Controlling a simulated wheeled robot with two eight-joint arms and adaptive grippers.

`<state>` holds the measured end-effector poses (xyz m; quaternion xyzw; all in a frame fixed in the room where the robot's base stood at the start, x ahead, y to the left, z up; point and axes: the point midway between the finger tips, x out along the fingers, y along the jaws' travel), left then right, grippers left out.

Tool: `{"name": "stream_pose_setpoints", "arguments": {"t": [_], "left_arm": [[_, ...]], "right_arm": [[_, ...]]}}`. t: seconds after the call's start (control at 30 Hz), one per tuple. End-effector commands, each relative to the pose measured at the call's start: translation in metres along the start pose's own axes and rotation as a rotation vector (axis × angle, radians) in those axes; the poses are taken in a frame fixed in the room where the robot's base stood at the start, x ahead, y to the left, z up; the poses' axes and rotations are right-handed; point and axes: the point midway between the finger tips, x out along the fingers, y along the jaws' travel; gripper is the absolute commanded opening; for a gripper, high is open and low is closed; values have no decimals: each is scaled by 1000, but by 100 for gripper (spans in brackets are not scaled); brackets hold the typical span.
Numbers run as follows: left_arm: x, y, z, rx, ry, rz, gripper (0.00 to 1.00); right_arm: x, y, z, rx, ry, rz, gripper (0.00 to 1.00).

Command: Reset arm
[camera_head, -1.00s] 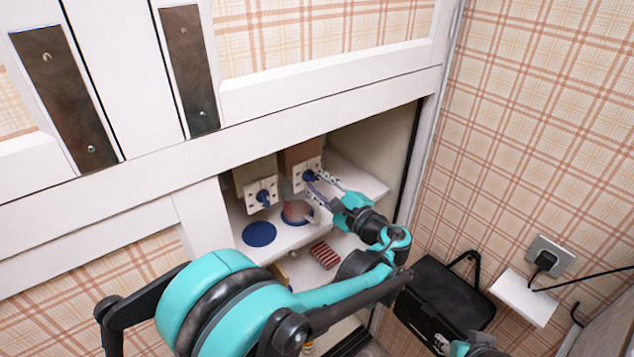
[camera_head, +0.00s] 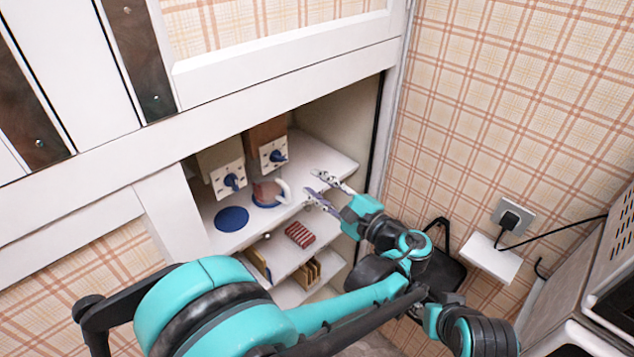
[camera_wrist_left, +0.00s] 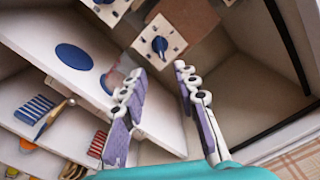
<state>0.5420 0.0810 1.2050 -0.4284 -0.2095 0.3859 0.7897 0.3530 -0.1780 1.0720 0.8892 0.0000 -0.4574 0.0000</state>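My left gripper (camera_head: 318,188) is at the front edge of the cabinet's upper shelf, to the right of a mug. In the left wrist view its two fingers (camera_wrist_left: 158,95) are spread apart with nothing between them. The mug (camera_head: 266,193) stands on a blue disc on the shelf (camera_head: 325,155), its pale handle toward the gripper. My right arm shows only in part at the lower right (camera_head: 470,325); its fingertips are not visible.
Two white panels with blue knobs, a left one (camera_head: 228,180) and a right one (camera_head: 273,154), stand at the back. An empty blue disc (camera_head: 232,218) lies left of the mug. A striped red block (camera_head: 299,234) sits lower. A black bag (camera_head: 440,262) stands at right.

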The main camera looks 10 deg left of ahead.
Motion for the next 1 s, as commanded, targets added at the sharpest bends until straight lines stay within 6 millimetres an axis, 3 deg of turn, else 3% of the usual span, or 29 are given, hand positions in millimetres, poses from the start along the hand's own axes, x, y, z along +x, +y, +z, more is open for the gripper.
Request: {"name": "stream_pose_setpoints", "arguments": {"t": [0.2, 0.3, 0.37, 0.5, 0.57, 0.67, 0.8, 1.0], "left_arm": [[2, 1, 1, -2, 3, 6, 30], [14, 12, 7, -24, 30, 56, 30], [26, 28, 15, -55, 63, 120, 30], [53, 87, 41, -206, 173, 356, 30], [56, 117, 52, -303, 219, 473, 30], [49, 162, 68, -487, 280, 664, 30], [21, 212, 82, -795, 332, 916, 30], [-20, 245, 88, -1213, 350, 1178, 30]], "right_arm": [[0, 0, 0, 0, 0, 0, 40], [1, 0, 1, 0, 0, 0, 40], [3, 0, 2, 0, 0, 0, 40], [8, 0, 5, 0, 0, 0, 40], [10, 0, 7, 0, 0, 0, 40], [13, 0, 9, 0, 0, 0, 40], [17, 0, 12, 0, 0, 0, 40], [22, 0, 16, 0, 0, 0, 40]]}}
